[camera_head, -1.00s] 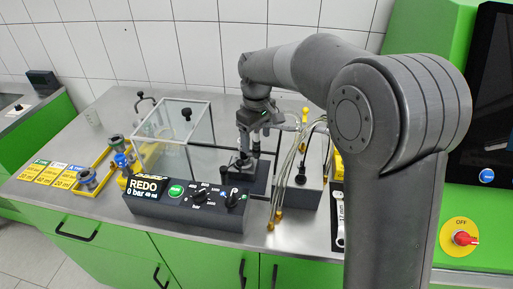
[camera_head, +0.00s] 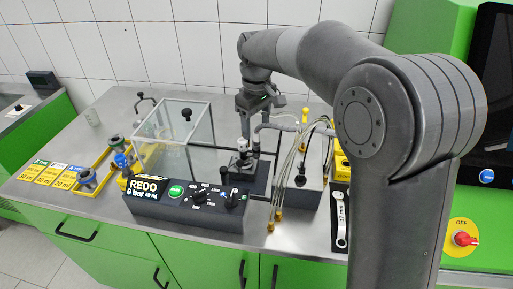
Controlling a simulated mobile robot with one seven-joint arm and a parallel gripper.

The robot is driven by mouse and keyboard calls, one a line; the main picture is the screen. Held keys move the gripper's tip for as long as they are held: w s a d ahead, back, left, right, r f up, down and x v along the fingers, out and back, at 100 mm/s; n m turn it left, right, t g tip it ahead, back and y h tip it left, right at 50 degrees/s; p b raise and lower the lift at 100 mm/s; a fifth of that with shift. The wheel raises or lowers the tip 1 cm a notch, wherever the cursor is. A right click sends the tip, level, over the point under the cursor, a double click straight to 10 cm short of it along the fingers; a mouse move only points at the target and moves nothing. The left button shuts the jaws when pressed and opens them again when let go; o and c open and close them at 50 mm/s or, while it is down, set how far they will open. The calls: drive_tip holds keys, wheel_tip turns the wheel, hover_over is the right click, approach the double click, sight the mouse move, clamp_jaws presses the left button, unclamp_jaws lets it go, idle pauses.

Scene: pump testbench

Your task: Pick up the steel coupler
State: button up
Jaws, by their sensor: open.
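My gripper (camera_head: 246,127) is open and points down over the testbench, to the right of the clear box. Just below it stands a small grey metal piece (camera_head: 242,146) on a dark base. It looks like the steel coupler, but it is too small to be sure. The fingers are small in this view, and I cannot tell whether they touch the piece. No object can be made out between them.
A clear box (camera_head: 172,135) stands left of my gripper, behind the dark control panel (camera_head: 188,208). Hoses (camera_head: 299,150) hang close on the right. A wrench (camera_head: 341,219) lies at right.

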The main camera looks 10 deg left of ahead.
sight(257, 140)
drive_tip(key=c, duration=0.3)
drive_tip(key=n, duration=0.3)
drive_tip(key=r+n, duration=0.1)
drive_tip(key=n, duration=0.2)
drive_tip(key=shift+r+n, duration=0.1)
drive_tip(key=shift+n, duration=0.3)
drive_tip(key=n, duration=0.4)
drive_tip(key=shift+d+r, duration=0.1)
drive_tip(key=shift+r, duration=0.2)
drive_tip(key=n, duration=0.4)
drive_tip(key=shift+s+r, duration=0.1)
drive_tip(key=shift+r, duration=0.2)
wheel_tip(257, 140, down, 11)
drive_tip(key=shift+r, duration=0.15)
